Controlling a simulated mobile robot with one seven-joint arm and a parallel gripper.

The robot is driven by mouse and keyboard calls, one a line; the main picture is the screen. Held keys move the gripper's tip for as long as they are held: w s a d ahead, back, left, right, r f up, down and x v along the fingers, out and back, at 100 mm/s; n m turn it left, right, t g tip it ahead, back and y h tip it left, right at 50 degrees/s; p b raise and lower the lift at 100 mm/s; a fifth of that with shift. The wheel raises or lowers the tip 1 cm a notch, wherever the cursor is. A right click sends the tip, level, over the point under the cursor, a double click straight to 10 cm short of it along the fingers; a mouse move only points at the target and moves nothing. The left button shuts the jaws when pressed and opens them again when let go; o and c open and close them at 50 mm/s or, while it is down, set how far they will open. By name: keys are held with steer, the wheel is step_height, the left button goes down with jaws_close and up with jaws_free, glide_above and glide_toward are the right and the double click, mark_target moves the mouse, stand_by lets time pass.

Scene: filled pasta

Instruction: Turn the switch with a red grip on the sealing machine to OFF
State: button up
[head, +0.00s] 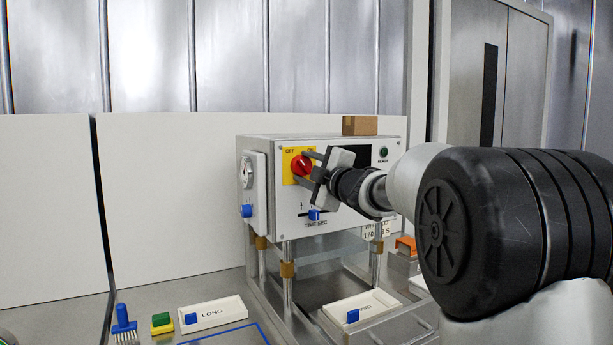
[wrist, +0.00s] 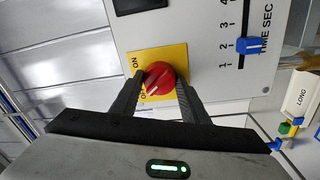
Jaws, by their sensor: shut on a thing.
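The switch's red grip (head: 299,164) sits on a yellow plate (head: 288,178) on the front of the sealing machine (head: 257,145). OFF is printed at the plate's upper left and ON at its upper right. My gripper (head: 308,168) reaches in from the right. In the wrist view my gripper (wrist: 160,86) is shut on the red grip (wrist: 160,76), one finger on each side. A white mark on the grip's lower left there points toward the OFF label, which a finger partly hides. The ON label is clear of the fingers.
A blue slider (head: 314,214) for TIME SEC is just below my gripper. A small brown box (head: 360,125) lies on top. A LONG block (head: 215,314) and a brush (head: 124,325) lie on the table.

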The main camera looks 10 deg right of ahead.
steer(key=shift+n, duration=0.6)
steer(key=shift+b, duration=0.3)
steer(key=o, duration=1.1)
steer(key=shift+c, duration=0.2)
